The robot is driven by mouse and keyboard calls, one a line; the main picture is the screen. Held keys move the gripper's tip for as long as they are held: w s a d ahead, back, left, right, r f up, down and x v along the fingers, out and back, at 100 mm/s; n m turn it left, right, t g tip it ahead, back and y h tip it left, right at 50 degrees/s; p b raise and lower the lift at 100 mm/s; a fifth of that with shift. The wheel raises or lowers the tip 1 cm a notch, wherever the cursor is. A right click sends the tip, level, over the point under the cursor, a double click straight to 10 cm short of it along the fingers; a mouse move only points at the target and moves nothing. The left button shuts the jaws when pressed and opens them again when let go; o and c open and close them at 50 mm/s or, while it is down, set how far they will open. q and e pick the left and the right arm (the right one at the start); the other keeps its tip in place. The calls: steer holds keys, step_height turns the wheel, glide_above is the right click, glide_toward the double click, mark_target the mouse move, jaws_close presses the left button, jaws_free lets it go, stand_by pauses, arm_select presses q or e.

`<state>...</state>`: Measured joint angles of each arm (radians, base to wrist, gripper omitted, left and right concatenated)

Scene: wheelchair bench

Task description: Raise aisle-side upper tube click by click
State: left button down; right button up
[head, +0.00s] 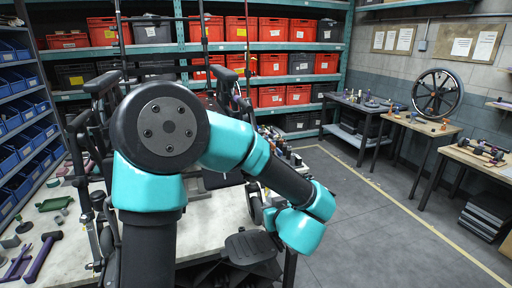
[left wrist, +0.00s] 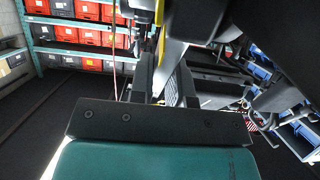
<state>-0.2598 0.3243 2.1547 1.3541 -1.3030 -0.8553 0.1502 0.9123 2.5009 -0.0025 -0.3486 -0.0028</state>
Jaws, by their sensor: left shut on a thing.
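The wheelchair stands on the light bench (head: 215,215), largely hidden behind my teal and black arm. Its dark left-hand frame (head: 82,150), a dark pad (head: 225,74) and a black footplate (head: 250,246) show around the arm. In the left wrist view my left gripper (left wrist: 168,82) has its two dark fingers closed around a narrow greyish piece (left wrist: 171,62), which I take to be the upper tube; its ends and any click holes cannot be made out. In the head view neither gripper can be seen.
Loose parts and a purple-handled tool (head: 42,256) lie on the bench's left side. Blue bins (head: 12,118) line the left wall; red and black crates (head: 272,62) fill the back shelves. A spare wheel (head: 437,93) stands on a side table at right. The right floor aisle is clear.

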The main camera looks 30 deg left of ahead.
arm_select(q)
steer(key=shift+s+d+r+g+h, duration=0.2)
steer(key=shift+s+d+r+h, duration=0.15)
steer(key=shift+r, duration=0.2)
steer(key=shift+s+d+r+g+h, duration=0.15)
steer(key=shift+s+d+r+g, duration=0.1)
steer(key=shift+d+r, duration=0.25)
steer(key=shift+w+a+f, duration=0.1)
steer(key=shift+a, duration=0.1)
steer(key=shift+c, duration=1.4)
jaws_free()
steer(key=shift+f, duration=0.1)
steer(key=shift+d, duration=0.1)
steer(key=v, duration=0.7)
